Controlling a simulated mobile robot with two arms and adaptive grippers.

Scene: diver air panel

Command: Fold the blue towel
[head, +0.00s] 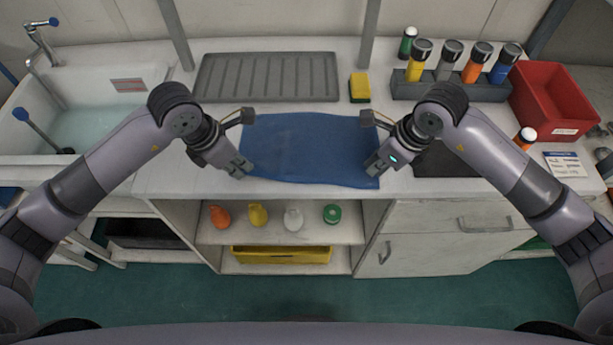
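The blue towel (305,150) lies spread flat on the counter, its front edge close to the counter's front edge. It looks unfolded, with slightly wavy edges. My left gripper (246,143) is at the towel's left side, with its fingers spread apart, one near the back left corner and one near the front left corner. My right gripper (370,144) is at the towel's right side, its fingers also spread apart. I cannot tell whether the fingertips touch the cloth.
A grey ribbed drain tray (268,78) lies behind the towel, with a yellow sponge (360,87) beside it. A rack (460,90) of coloured bottles and a red bin (555,102) stand at the right. A dark mat (447,162) lies right of the towel. The sink (90,128) is left.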

